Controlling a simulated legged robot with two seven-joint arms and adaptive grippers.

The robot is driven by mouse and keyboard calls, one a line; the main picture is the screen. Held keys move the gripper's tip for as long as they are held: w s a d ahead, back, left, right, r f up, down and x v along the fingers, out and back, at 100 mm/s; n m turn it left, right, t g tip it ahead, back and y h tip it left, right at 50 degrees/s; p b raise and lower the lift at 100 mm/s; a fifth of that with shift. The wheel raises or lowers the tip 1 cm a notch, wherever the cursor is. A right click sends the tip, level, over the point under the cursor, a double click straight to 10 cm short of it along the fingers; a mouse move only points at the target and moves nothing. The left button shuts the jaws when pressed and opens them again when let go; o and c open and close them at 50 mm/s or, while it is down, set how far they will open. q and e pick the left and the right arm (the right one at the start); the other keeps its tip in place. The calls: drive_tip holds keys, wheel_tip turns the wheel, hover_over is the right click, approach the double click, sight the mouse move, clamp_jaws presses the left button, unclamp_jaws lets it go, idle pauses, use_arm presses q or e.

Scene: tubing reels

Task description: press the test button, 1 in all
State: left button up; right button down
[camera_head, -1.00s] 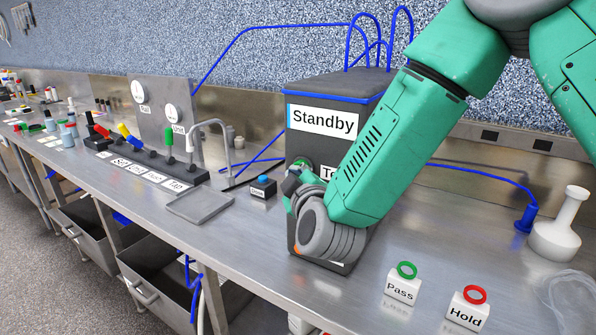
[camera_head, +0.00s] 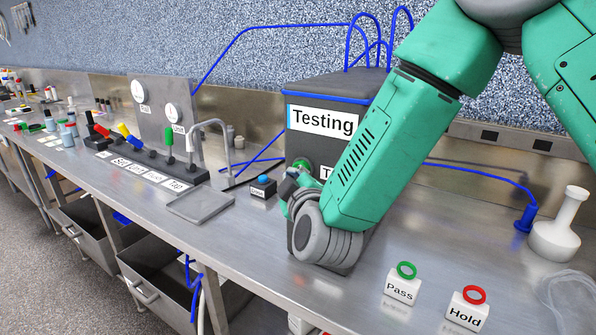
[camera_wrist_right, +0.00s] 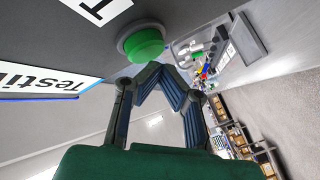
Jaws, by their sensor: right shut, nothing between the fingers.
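The test button is a green round knob (camera_head: 302,163) on the front of a dark grey box (camera_head: 330,88). The box's display sign (camera_head: 323,121) reads "Testing". In the wrist view the green button (camera_wrist_right: 145,45) stands out from the box face in a dark collar. My right gripper (camera_head: 292,180) is shut and empty, just below and in front of the button. In the wrist view its fingertips (camera_wrist_right: 153,70) meet close beside the button; I cannot tell whether they touch it. My right forearm hides part of the box and its lower label. My left gripper is not in view.
A small box with a blue button (camera_head: 263,184) stands left of the grey box. A Pass block (camera_head: 402,286) and a Hold block (camera_head: 467,307) stand front right. A white flask (camera_head: 560,228) stands at right. Levers and a tap line the bench at left.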

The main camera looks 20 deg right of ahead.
drive_tip(key=shift+s+a, duration=0.2)
drive_tip(key=shift+a, duration=0.05)
drive_tip(key=s+a, duration=0.1)
drive_tip(key=a, duration=0.1)
drive_tip(key=s+a, duration=0.2)
drive_tip(key=shift+p, duration=0.35)
idle(0.6)
